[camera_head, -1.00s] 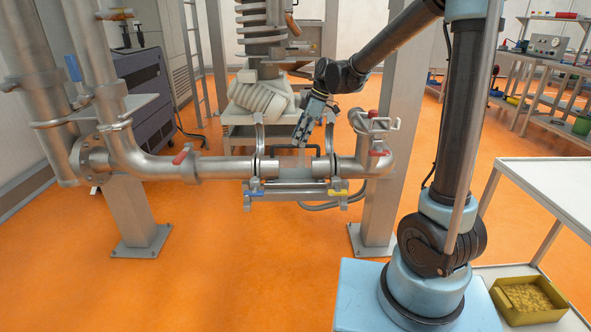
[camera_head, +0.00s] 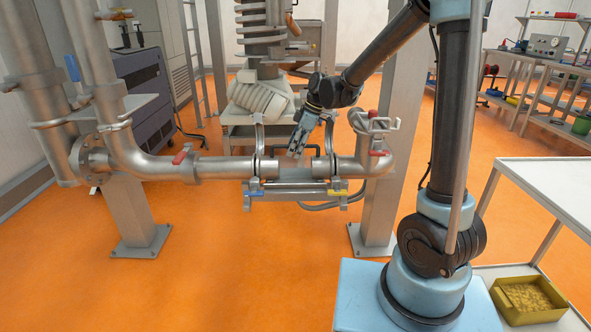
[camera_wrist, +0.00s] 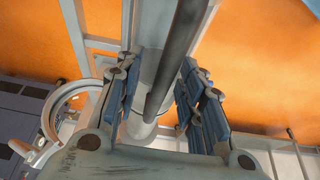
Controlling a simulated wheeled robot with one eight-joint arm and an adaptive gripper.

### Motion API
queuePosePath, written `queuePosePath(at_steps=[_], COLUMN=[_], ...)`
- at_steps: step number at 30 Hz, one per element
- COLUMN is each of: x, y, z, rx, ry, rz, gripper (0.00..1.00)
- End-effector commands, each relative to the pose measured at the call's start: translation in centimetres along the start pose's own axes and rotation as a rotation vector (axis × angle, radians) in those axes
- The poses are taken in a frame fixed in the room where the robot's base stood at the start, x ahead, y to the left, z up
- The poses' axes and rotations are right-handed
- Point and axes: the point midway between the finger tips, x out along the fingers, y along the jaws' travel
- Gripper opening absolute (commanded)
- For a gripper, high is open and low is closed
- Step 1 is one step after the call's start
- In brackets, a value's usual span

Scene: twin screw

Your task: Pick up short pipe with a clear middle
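A short pipe section (camera_head: 291,167) lies level in the pipe line, between two upright curved clamps (camera_head: 257,150) and (camera_head: 331,150). It is small in the head view, and its clear middle is hard to make out. My gripper (camera_head: 295,154) points down just above this section. In the wrist view, my gripper (camera_wrist: 163,95) is open, with blue-padded fingers apart on both sides. A grey tube and a dark rod (camera_wrist: 174,60) run lengthwise between the fingers. I cannot tell whether either belongs to the short pipe. No finger visibly grips anything.
Silver fixed pipe (camera_head: 228,168) with a red-handled valve (camera_head: 182,157) runs left; an elbow with red handles (camera_head: 376,153) stands right. Blue (camera_head: 254,194) and yellow (camera_head: 337,192) handles sit below. A white table (camera_head: 550,185) and yellow bin (camera_head: 527,300) are right.

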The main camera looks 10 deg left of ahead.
Motion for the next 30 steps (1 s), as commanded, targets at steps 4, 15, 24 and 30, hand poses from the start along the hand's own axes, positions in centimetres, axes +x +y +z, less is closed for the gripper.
queuePosePath(at_steps=[4, 15, 24, 30], x=[0.18, 0.26, 0.26, 0.22], y=[0.0, -0.01, 0.0, -0.01], z=[0.06, 0.11, 0.12, 0.09], rx=[0.0, 0.0, 0.0, 0.0], ry=[0.0, 0.0, 0.0, 0.0], rz=[0.0, 0.0, 0.0, 0.0], gripper=[0.36, 0.34, 0.0, 0.0])
